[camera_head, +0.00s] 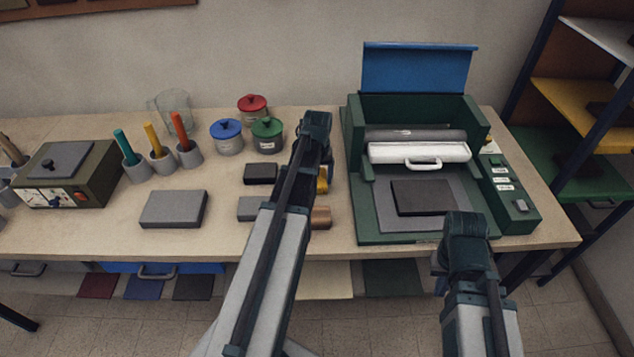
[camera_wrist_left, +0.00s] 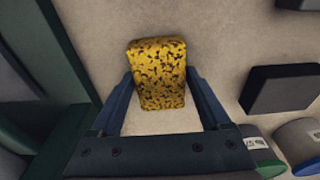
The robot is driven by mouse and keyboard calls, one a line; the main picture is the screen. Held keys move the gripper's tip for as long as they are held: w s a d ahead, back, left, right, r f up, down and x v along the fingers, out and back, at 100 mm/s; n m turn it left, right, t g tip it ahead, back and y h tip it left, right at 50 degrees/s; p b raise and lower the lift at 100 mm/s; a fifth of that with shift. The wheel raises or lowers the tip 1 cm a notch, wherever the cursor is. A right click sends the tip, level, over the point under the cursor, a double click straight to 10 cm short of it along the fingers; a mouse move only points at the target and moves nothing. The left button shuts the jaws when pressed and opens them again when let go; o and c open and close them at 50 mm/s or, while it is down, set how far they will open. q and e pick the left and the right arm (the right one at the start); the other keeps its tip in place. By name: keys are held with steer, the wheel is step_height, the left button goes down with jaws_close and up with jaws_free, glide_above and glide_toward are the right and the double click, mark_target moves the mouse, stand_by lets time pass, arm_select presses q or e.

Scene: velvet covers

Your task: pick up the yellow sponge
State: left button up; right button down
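The yellow sponge (camera_wrist_left: 158,75) has dark speckles and lies on the table between the two blue fingers of my left gripper (camera_wrist_left: 160,78) in the left wrist view. The fingers stand apart, one along each side, very close to it; firm contact is not clear. In the head view only a small part of the sponge (camera_head: 322,185) shows beside my left arm, which hides the rest. My left gripper (camera_head: 326,168) points down there. My right gripper (camera_head: 440,262) is at the table's front right, its fingers not clearly visible.
A black block (camera_head: 260,173), a grey block (camera_head: 250,208) and a brown block (camera_head: 321,217) lie near the sponge. Lidded red (camera_head: 252,108), blue (camera_head: 227,136) and green (camera_head: 267,135) pots stand behind. A green machine (camera_head: 355,215) stands to the right.

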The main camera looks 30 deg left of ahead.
arm_select(q)
steer(key=c, duration=1)
step_height(320, 180, up, 10)
steer(key=p, duration=1)
steer(key=shift+r, duration=0.1)
